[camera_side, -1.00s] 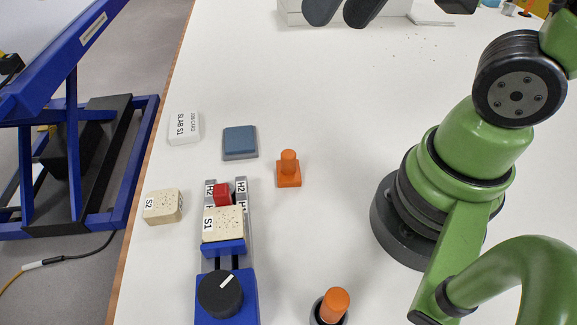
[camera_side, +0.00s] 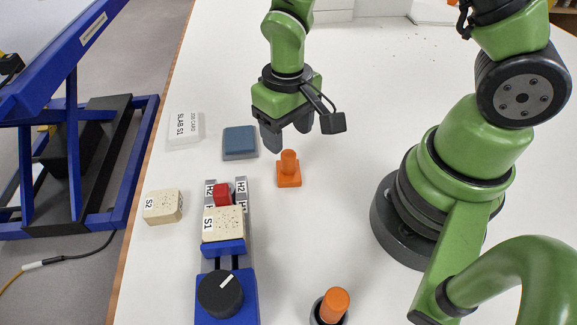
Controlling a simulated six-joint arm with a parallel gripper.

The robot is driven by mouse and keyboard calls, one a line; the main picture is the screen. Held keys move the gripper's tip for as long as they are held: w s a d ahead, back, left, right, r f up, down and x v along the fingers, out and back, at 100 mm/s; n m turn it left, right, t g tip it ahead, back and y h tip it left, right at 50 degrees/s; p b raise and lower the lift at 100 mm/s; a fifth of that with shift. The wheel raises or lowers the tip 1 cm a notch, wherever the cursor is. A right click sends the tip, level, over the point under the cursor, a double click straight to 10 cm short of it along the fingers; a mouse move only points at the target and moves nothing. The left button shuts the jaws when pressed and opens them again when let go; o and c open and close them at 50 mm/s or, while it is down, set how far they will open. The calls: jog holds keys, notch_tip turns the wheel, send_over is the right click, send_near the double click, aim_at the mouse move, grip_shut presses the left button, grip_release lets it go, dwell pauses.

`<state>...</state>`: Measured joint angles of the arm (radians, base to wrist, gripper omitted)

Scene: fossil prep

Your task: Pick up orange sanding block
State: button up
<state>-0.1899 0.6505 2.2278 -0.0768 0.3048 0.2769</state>
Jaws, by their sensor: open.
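The orange sanding block (camera_side: 289,172) stands upright on the white table, with a square base and a rounded knob on top. My gripper (camera_side: 288,140) hangs just above and behind it in the side view, fingers pointing down. The fingers are apart with nothing between them. The gripper does not appear to touch the block. A second orange knob (camera_side: 335,303) stands in a dark round holder at the bottom edge, partly cut off.
A blue vise (camera_side: 222,283) holds the slab S1 (camera_side: 223,224) left of the block. Slab S2 (camera_side: 163,206), a blue-grey pad (camera_side: 239,141) and a white job card box (camera_side: 184,130) lie near the left edge. The table right of the block is clear up to my base.

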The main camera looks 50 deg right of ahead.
aim_at(288, 153)
jog(key=shift+s+a+f, duration=0.1)
jog(key=shift+f, duration=1.4)
jog(key=shift+s+a+f, duration=0.1)
jog(key=shift+f, duration=1.35)
jog(key=c, duration=1)
